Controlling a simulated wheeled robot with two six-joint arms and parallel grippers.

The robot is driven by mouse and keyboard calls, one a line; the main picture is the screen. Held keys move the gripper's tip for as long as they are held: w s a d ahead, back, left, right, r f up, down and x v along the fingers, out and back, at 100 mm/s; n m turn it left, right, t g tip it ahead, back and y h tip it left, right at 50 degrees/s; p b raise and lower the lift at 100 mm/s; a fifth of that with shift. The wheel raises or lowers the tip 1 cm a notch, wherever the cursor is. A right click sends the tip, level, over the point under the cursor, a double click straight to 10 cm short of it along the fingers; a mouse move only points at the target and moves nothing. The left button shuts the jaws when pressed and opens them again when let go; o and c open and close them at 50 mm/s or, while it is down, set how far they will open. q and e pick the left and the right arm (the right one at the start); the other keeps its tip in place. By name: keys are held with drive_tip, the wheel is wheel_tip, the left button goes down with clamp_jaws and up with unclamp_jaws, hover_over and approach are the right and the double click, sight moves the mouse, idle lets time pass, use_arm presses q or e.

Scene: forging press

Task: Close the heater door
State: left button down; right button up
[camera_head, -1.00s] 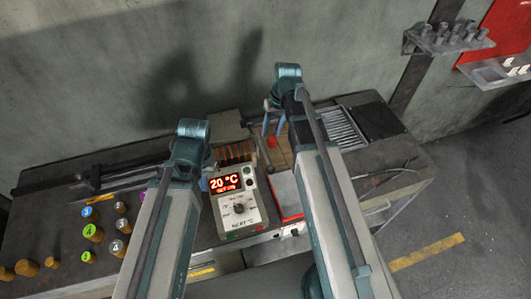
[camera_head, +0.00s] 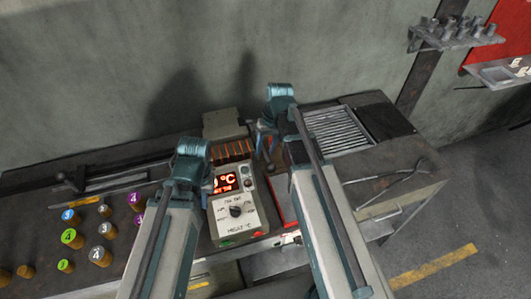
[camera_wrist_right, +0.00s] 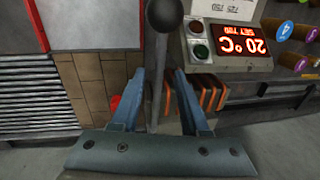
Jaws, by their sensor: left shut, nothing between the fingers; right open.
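The heater stands mid-bench in the head view, with orange coils (camera_head: 232,149) behind its control box (camera_head: 238,214). A grey block (camera_head: 222,124) stands behind the coils; I cannot tell whether it is the door. A grey lever with a ball knob (camera_wrist_right: 163,14) rises beside the coils in the right wrist view. My right gripper (camera_wrist_right: 160,74) is open, with its fingers on either side of the lever's rod; I cannot tell whether they touch it. My left gripper (camera_head: 205,188) is shut and empty beside the control box, mostly hidden by its arm.
Several numbered coloured cylinders (camera_head: 72,238) stand on the bench at left. A slatted grate (camera_head: 336,130) and tongs (camera_head: 400,172) lie to the right. A red-edged plate (camera_head: 284,200) is partly hidden by my right arm. A wall shelf (camera_head: 452,36) hangs at upper right.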

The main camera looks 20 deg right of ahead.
drive_tip(key=shift+c, duration=0.2)
clamp_jaws()
drive_tip(key=shift+f, duration=0.1)
idle(1.2)
